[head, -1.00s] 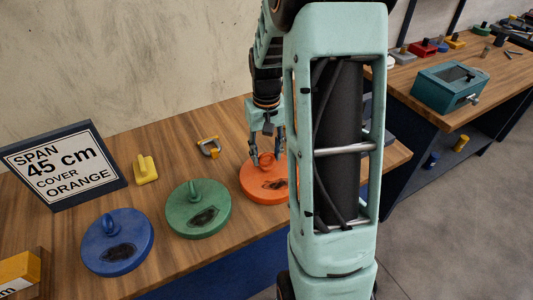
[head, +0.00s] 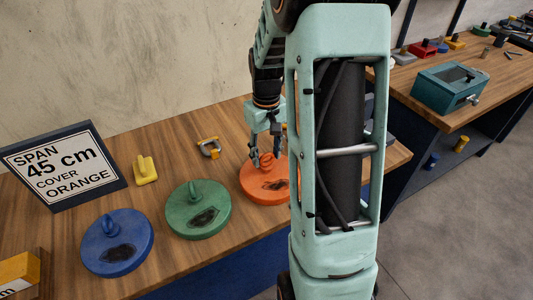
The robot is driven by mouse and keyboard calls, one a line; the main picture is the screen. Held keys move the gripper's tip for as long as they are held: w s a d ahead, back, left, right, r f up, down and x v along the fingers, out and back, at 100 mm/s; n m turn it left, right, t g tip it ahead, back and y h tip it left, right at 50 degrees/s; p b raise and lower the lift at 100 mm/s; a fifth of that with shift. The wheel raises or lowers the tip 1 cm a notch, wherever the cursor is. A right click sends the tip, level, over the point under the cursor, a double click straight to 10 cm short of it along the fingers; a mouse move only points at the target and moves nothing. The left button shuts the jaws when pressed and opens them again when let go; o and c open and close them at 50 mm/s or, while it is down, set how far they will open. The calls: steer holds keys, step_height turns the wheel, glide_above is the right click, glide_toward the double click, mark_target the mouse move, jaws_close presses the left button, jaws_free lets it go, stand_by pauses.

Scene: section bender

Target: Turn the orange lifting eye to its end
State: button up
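The orange cover (head: 258,190) is a round disc on the wooden bench, partly hidden on its right by my arm. Its orange lifting eye (head: 267,159) stands up near the back of the disc. My gripper (head: 265,160) points down at the eye, with its fingers on either side of it. The fingers look close to the eye, but whether they touch it cannot be told at this size. A sign (head: 65,165) reads "SPAN 45 cm COVER ORANGE".
A green cover (head: 212,212) and a blue cover (head: 118,255) lie to the left, each with an eye. A yellow block (head: 145,170) and a yellow-and-grey shackle-like piece (head: 208,148) lie behind. A second bench with a teal box (head: 440,88) stands at the right.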

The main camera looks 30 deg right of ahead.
mark_target(266, 153)
steer(key=o, duration=0.3)
step_height(266, 153, up, 12)
stand_by(0.5)
stand_by(0.3)
